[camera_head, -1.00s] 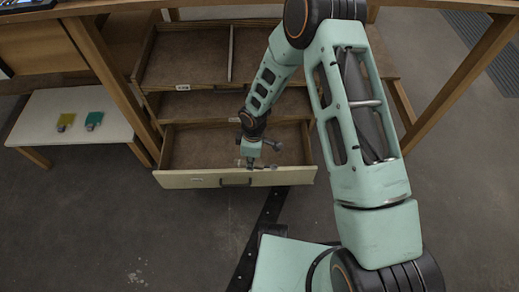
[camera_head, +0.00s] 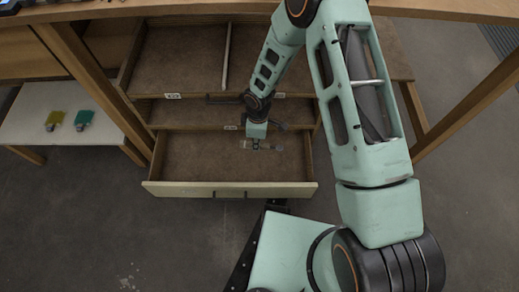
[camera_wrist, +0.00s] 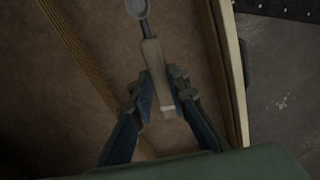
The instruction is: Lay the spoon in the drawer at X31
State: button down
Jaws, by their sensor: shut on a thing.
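My gripper (camera_head: 256,146) is over the inside of the lowest open drawer (camera_head: 190,189). In the wrist view my gripper (camera_wrist: 160,92) is shut on the handle of the spoon (camera_wrist: 151,52). The handle is pale and the spoon's grey bowl points away from my gripper, cut by the top picture edge. The drawer's brown floor (camera_wrist: 95,40) and pale front wall (camera_wrist: 232,70) lie below and to the right. The height of the spoon above the floor is hard to tell. The drawer labels are too small to read.
Two more open drawers, a middle one (camera_head: 185,115) and a top one (camera_head: 180,60) with a divider, sit above and behind. A white side table (camera_head: 30,110) on the left holds a yellow item (camera_head: 54,120) and a green item (camera_head: 83,119). The lowest drawer looks otherwise empty.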

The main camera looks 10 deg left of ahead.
jog(key=b, duration=0.6)
send_over(257, 170)
notch_tip(257, 170, down, 14)
jog(key=shift+r, duration=0.25)
jog(key=shift+f+b, duration=1.65)
jog(key=shift+f, duration=1.1)
jog(key=shift+f+b, duration=0.5)
jog(key=shift+r, duration=0.15)
jog(key=c, duration=1.8)
grip_release()
jog(key=shift+o, duration=0.4)
jog(key=o, duration=0.6)
